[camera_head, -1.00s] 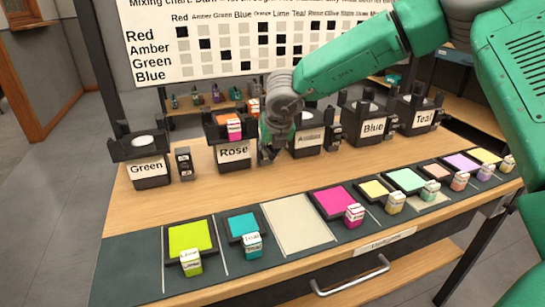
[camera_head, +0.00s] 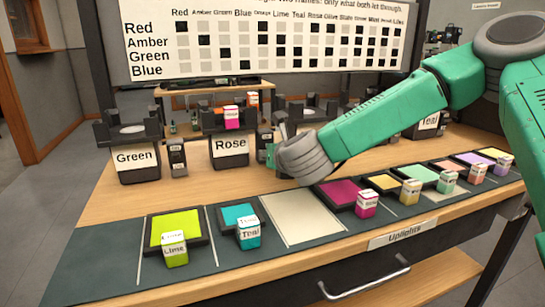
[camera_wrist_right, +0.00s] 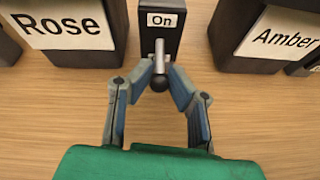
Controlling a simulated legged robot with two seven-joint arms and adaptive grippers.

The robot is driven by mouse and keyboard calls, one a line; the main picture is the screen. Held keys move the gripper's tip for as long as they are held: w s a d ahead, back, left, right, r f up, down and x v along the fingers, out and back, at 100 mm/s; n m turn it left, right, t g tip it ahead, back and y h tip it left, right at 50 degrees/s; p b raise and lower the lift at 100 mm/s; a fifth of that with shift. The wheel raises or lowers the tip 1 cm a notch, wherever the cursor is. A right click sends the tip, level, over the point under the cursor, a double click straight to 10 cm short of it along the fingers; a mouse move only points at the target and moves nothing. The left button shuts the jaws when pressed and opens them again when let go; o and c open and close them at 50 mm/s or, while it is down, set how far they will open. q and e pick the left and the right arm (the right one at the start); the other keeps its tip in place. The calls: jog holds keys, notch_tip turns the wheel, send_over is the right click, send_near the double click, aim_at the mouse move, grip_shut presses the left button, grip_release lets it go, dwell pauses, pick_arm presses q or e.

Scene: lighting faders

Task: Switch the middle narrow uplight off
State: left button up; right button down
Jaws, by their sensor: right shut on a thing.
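In the right wrist view my right gripper (camera_wrist_right: 161,75) is shut on the lever (camera_wrist_right: 159,57) of a black switch box marked "On" (camera_wrist_right: 166,20). The lever is a metal bar with a dark ball end, its bar between the fingertips. The box stands between the Rose lamp (camera_wrist_right: 62,55) and the Amber lamp (camera_wrist_right: 275,65). In the head view my right gripper (camera_head: 272,152) is partly hidden by its wrist, just right of the Rose lamp (camera_head: 230,162). The switch box (camera_head: 265,138) shows beside it. The arm hides most of the Amber lamp there. My left gripper is out of view.
The Green lamp (camera_head: 135,175) stands left with its own switch box (camera_head: 177,157); the Teal lamp (camera_head: 428,121) is right. Coloured gel pads and small labelled blocks, such as the lime block (camera_head: 175,248), line the front edge. A mixing chart (camera_head: 265,45) stands behind.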

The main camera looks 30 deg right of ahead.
jog(key=shift+f+t, duration=0.5)
jog(key=shift+t, duration=0.2)
jog(key=shift+w+r, duration=0.1)
jog(key=shift+w, duration=0.05)
jog(key=c, duration=1.5)
grip_release()
jog(key=shift+d, duration=0.1)
jog(key=v, duration=1.1)
jog(key=shift+s+f, duration=0.2)
jog(key=shift+s, duration=0.25)
